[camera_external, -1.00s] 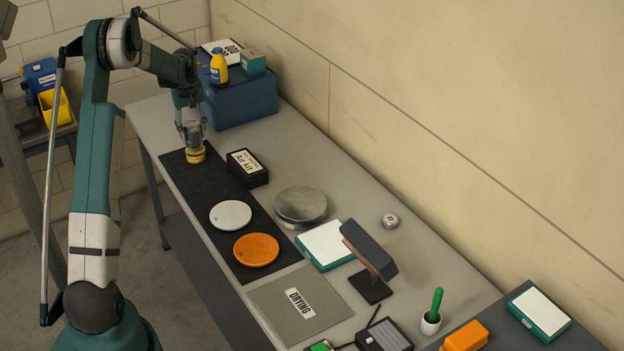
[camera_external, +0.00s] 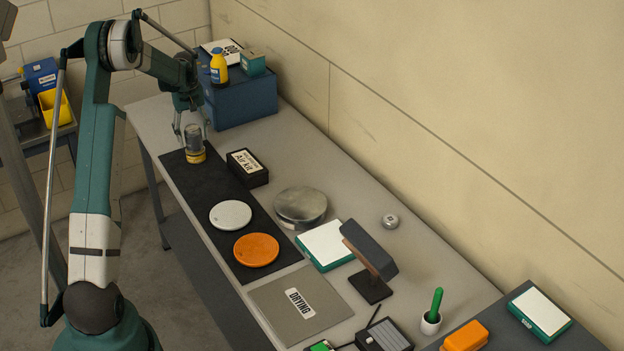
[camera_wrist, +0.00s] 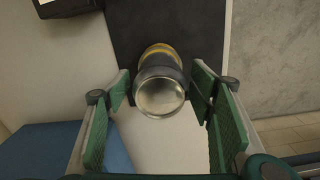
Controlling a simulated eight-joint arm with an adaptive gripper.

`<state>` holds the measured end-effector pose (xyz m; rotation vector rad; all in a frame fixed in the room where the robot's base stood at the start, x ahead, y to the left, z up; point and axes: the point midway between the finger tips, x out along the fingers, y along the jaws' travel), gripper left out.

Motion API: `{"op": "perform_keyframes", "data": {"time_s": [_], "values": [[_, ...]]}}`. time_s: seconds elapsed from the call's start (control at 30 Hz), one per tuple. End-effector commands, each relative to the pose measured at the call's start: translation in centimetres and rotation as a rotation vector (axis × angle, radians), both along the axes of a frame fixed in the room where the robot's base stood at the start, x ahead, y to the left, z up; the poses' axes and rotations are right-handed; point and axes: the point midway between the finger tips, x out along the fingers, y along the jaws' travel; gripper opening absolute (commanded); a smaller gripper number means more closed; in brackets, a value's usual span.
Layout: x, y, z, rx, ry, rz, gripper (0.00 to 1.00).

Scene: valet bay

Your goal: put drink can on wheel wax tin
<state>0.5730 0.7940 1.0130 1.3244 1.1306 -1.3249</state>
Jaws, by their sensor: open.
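The drink can (camera_external: 194,138), dark grey with a silver top, stands upright on a low yellow tin (camera_external: 196,156), which appears to be the wheel wax tin; its label cannot be read. Both are at the far end of the black mat. In the wrist view, the can's silver top (camera_wrist: 160,96) faces the camera, with a yellow edge (camera_wrist: 160,50) beyond it. My gripper (camera_external: 191,130) is open at the can's upper part. Its green-padded fingers (camera_wrist: 165,90) are apart on both sides, with visible gaps to the can.
A black kit box (camera_external: 247,169) sits right of the can, and a blue case (camera_external: 240,100) stands behind, carrying a yellow bottle (camera_external: 218,68) and a small box. White (camera_external: 230,214) and orange discs (camera_external: 256,250) lie on the mat (camera_external: 205,187). A silver round tin (camera_external: 300,205) is farther right.

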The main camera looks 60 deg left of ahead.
Motion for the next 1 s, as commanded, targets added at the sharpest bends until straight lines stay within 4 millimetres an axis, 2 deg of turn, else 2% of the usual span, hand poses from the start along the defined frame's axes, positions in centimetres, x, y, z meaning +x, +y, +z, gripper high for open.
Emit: {"op": "perform_keyframes", "data": {"time_s": [0.23, 0.37, 1.0], "values": [[0.0, 0.0, 0.4, 0.0, 0.0, 0.0, 0.54], [0.0, 0.0, 1.4, 0.0, 0.0, 0.0, 0.54], [0.0, 0.0, 10.6, 0.0, 0.0, 0.0, 0.54]]}}
